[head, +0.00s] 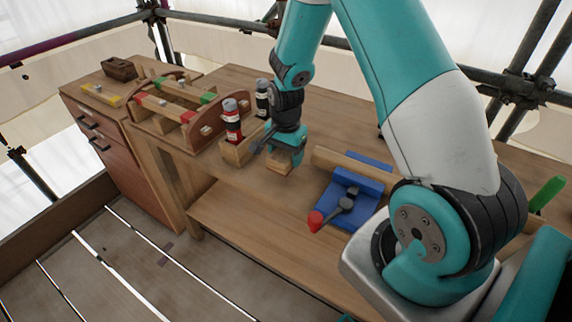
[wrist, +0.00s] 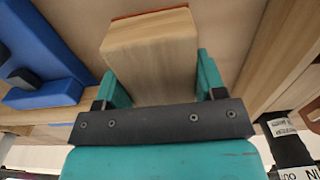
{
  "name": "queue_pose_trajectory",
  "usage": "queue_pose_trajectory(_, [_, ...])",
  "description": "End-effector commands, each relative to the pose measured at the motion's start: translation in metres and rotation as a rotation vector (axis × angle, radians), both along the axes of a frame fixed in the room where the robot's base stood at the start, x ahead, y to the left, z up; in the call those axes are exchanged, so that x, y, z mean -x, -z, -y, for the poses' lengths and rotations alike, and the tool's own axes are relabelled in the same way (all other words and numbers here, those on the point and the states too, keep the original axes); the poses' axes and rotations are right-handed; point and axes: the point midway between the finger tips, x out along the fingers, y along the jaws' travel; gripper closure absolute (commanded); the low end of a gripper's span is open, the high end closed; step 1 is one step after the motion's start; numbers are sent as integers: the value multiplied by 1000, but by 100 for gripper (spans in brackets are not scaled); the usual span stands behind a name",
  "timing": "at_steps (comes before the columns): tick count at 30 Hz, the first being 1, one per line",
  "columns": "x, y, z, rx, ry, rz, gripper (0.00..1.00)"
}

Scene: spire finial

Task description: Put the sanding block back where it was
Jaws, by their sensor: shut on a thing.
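The sanding block (head: 279,163) is a pale wooden block, with a thin orange-red layer along its far edge in the wrist view (wrist: 150,48). My gripper (head: 284,150) is shut on it, with a teal finger against each side in the wrist view (wrist: 160,80). The block is at the front part of the wooden workbench (head: 225,180), between the wooden holder with the cans and the blue vise. I cannot tell whether its underside touches the bench top.
A wooden holder (head: 236,153) with a red can (head: 233,122) and a dark can (head: 262,97) stands just left of my gripper. A wooden tote (head: 200,133) and drawer cabinet (head: 120,150) are farther left.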

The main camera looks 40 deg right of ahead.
Motion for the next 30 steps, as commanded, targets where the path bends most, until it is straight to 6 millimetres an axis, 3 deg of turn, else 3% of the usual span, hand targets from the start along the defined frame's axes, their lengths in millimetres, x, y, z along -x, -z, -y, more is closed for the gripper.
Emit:
queue_pose_trajectory(11, [0,43,0,0,0,-1,59])
queue_pose_trajectory(23, [0,49,0,1,0,1,59])
queue_pose_trajectory(24, [0,48,0,1,0,1,27])
queue_pose_trajectory(26, [0,48,0,1,0,1,13])
queue_pose_trajectory(30, [0,48,0,1,0,1,11])
